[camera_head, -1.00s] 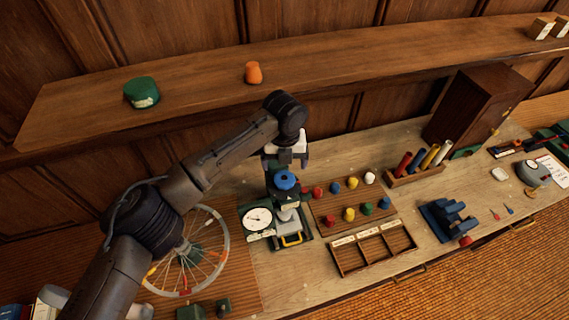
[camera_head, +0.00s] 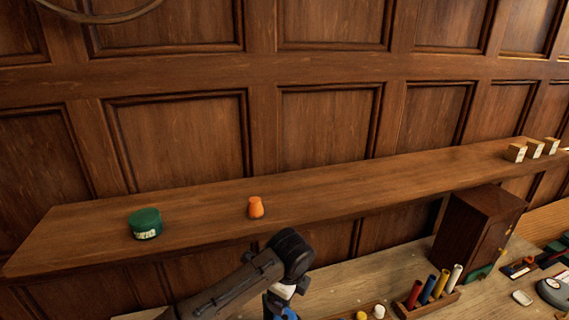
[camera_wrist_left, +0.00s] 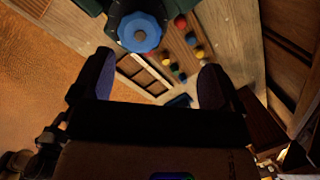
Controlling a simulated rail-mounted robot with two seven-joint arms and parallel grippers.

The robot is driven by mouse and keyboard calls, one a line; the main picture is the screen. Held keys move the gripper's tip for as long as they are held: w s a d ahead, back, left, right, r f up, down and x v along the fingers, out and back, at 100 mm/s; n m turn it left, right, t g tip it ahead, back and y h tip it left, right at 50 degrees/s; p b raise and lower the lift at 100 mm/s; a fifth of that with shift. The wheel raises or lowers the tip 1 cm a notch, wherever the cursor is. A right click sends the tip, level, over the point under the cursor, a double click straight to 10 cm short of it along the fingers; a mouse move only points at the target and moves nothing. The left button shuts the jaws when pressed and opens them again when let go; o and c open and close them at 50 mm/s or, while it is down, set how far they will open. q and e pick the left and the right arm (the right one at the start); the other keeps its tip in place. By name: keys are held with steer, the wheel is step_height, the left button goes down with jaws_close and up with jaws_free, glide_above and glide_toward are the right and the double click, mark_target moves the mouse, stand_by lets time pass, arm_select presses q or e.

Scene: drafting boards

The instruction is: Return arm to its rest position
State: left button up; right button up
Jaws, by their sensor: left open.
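My left arm comes in from the bottom left of the head view, its wrist in front of the shelf's edge. Its fingers are below the frame there. In the left wrist view my left gripper (camera_wrist_left: 153,80) is open, its two dark fingers wide apart with nothing between them. A device with a blue knob (camera_wrist_left: 139,32) stands beyond the fingertips on the bench. The blue knob (camera_head: 290,314) barely shows under my wrist in the head view. My right gripper is not in view.
A wooden shelf (camera_head: 350,188) runs above the bench, bearing a green tin (camera_head: 145,224), an orange pot (camera_head: 255,207) and small boxes at right. A dark cabinet (camera_head: 475,232) and a rack of coloured tubes (camera_head: 432,301) stand on the bench. Coloured pegs (camera_wrist_left: 180,22) are near the device.

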arm_select(q)
steer(key=s+d+r+n+t+h, duration=0.1)
steer(key=d+r+n+t, duration=0.25)
steer(key=r, duration=0.45)
steer(key=s+d+r+n+t+h, duration=0.1)
steer(key=d+r+n+t+h, duration=0.2)
steer(key=r, duration=0.5)
steer(key=s+a+r+n+t+h+p, duration=0.1)
steer(key=s+a+r+n+t+p, duration=0.25)
steer(key=s+a+r+n, duration=0.35)
steer(key=s+a+f+n+g+y+p, duration=0.1)
steer(key=s+a+f+n+y+p, duration=0.1)
steer(key=s+a+f+n, duration=0.4)
steer(key=s+a+f+n+y+p, duration=0.1)
steer(key=s+a+f+n+p, duration=0.15)
steer(key=s+a+f, duration=0.6)
steer(key=s+a+f+g+p, duration=0.2)
steer(key=s+a+f+g, duration=0.1)
steer(key=s+f, duration=0.5)
steer(key=s+a+f+g+y+p, duration=0.1)
steer(key=s+a+f+g, duration=0.3)
steer(key=s+f, duration=0.4)
steer(key=shift+s+f+g+p, duration=0.3)
steer(key=shift+s+f+p, duration=0.1)
steer(key=shift+s, duration=0.8)
